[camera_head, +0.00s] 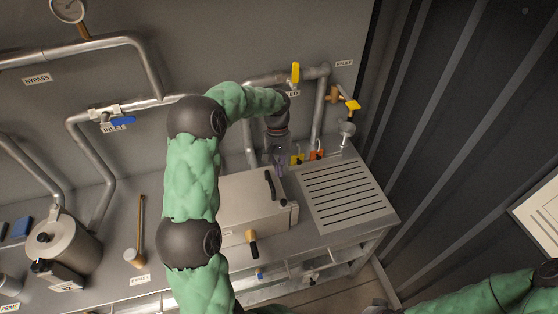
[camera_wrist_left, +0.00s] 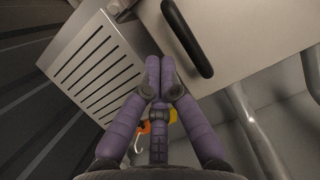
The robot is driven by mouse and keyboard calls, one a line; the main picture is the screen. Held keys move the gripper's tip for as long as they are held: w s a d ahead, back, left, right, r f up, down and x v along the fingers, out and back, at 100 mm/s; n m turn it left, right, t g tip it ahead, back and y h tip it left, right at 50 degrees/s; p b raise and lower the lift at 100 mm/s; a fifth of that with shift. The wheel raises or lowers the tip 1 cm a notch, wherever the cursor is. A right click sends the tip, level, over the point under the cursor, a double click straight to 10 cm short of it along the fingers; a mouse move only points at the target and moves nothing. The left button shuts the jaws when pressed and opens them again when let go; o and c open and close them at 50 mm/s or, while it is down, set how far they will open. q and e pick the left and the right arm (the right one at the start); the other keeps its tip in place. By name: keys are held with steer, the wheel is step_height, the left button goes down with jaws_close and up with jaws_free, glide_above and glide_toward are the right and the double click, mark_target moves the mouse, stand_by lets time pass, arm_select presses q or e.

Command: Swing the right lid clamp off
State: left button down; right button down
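A pale metal box (camera_head: 236,202) with a flat lid stands on the bench, and its lid carries a black bar handle (camera_head: 270,185). The handle also shows in the wrist view (camera_wrist_left: 188,38). A black lever with a tan knob (camera_head: 251,240) is at the box's front. I cannot tell for certain which part is the right lid clamp. My left gripper (camera_head: 280,168) hangs over the box's back right corner; its purple fingers (camera_wrist_left: 160,68) are together, with nothing visible between them. They appear beside the handle in the wrist view; contact cannot be told. My right gripper is out of view.
A slotted drain plate (camera_head: 345,194) lies right of the box. Yellow (camera_head: 297,158) and orange (camera_head: 316,154) fittings stand behind it, near vertical pipes and a yellow valve handle (camera_head: 295,72). A metal pot (camera_head: 62,243) stands at the left. My right forearm enters at lower right.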

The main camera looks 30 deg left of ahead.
mark_target(288, 203)
arm_select(q)
steer(key=x, duration=0.3)
steer(key=shift+s+f, duration=0.1)
steer(key=shift+f, duration=0.1)
steer(key=shift+s+d+f, duration=0.2)
steer(key=shift+s+d, duration=0.3)
steer(key=shift+s, duration=0.1)
steer(key=shift+s+d+f, duration=0.15)
steer(key=shift+s+d, duration=0.35)
steer(key=shift+s, duration=0.05)
steer(key=shift+s+d+f, duration=0.1)
steer(key=shift+s+d, duration=0.2)
steer(key=shift+s, duration=0.05)
